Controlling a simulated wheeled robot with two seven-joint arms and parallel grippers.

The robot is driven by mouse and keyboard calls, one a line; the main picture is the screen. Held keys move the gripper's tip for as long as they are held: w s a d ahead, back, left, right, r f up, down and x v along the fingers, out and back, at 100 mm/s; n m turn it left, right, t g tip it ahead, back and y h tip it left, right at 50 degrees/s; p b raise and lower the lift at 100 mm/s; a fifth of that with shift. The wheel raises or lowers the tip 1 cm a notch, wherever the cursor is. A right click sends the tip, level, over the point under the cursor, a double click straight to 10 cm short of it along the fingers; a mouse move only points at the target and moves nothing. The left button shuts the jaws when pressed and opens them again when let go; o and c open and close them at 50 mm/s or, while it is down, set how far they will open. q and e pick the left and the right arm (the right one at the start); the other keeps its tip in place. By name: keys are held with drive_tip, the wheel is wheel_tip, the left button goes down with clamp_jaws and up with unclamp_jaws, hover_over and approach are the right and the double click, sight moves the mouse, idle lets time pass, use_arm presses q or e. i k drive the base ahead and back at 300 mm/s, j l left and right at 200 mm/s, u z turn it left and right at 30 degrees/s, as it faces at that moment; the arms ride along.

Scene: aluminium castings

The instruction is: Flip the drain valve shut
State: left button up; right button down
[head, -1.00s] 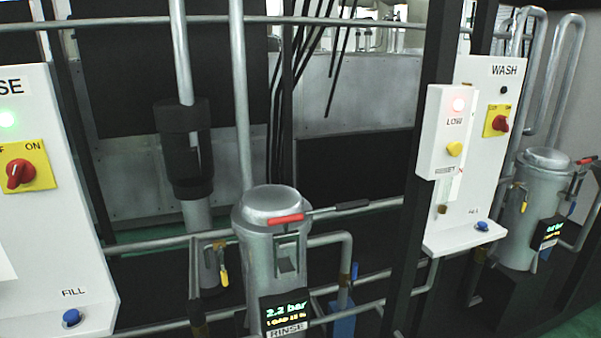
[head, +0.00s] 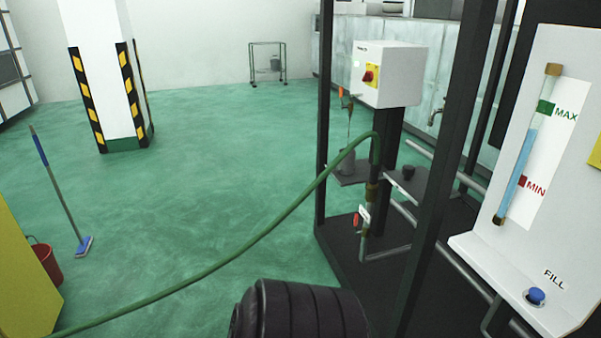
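Two small valves with red-orange handles show on the dark frame in the head view. The lower valve (head: 356,220) sits low on a thin vertical pipe, with a white tag beside it. Its handle looks roughly upright. The upper valve (head: 341,95) is left of a white box with a red knob. No readable label tells which one is the drain valve; the tag is too small to read. Neither of my grippers is in view.
A green hose (head: 245,245) runs from the pipework across the floor to the lower left. A panel (head: 565,150) with a MAX/MIN level tube and blue FILL button stands right. A mop (head: 58,185) and red bucket (head: 48,262) are left. Green floor between is open.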

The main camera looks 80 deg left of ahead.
sight(356, 220)
drive_tip(key=j+u, duration=0.25)
drive_tip(key=u, duration=0.2)
drive_tip(key=j+u, duration=0.2)
drive_tip(key=u, duration=0.3)
drive_tip(key=i+j+u, duration=0.1)
drive_tip(key=u, duration=0.35)
drive_tip(key=i+j+u, duration=0.15)
drive_tip(key=j+u, duration=0.15)
drive_tip(key=u, duration=0.2)
drive_tip(key=i+j, duration=0.65)
drive_tip(key=j, duration=0.15)
